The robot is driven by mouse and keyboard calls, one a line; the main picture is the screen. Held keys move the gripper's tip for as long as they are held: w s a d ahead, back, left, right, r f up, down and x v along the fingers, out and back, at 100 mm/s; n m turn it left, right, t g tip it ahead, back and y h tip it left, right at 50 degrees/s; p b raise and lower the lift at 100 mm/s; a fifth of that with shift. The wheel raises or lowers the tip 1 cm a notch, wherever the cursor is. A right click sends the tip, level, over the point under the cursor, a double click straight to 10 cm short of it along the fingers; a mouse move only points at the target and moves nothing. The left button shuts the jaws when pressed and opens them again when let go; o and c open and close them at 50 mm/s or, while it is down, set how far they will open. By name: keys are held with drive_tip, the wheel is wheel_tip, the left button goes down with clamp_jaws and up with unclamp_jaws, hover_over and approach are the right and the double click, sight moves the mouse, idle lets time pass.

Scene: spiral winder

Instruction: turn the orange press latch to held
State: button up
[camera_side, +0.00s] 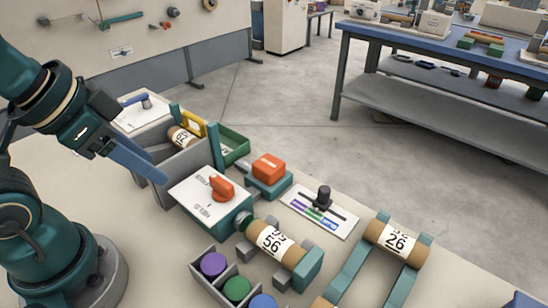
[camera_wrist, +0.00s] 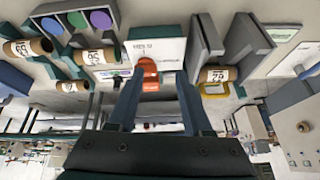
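The orange press latch (camera_side: 222,188) is a turning knob on a white plate (camera_side: 192,192) printed with words, one of which reads like HELD. In the side view I cannot tell for certain which word the latch points at. In the wrist view the latch (camera_wrist: 148,66) lies ahead, between the lines of my two fingers. My gripper (camera_side: 158,176) is left of the plate in the side view, apart from the latch. In the wrist view my gripper (camera_wrist: 158,78) is open, with nothing between its fingers.
An orange block-shaped button (camera_side: 268,166) on a teal base stands behind the plate. A grey bin (camera_side: 172,160) with a cardboard roll is close by my gripper. A roll marked 56 (camera_side: 272,241) and a slider panel (camera_side: 318,212) lie to the right.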

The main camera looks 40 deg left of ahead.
wheel_tip(320, 180, up, 2)
drive_tip(key=w+m+g, duration=0.1)
drive_tip(key=w+m, duration=0.1)
drive_tip(key=m, duration=0.4)
drive_tip(key=m+g, duration=0.4)
drive_tip(key=m, duration=0.6)
hover_over(221, 181)
wheel_tip(221, 181, down, 4)
drive_tip(key=shift+a+r, duration=0.15)
drive_tip(key=shift+r, duration=0.1)
drive_tip(key=shift+f+g, duration=0.3)
drive_tip(key=shift+f, duration=2.8)
clamp_jaws()
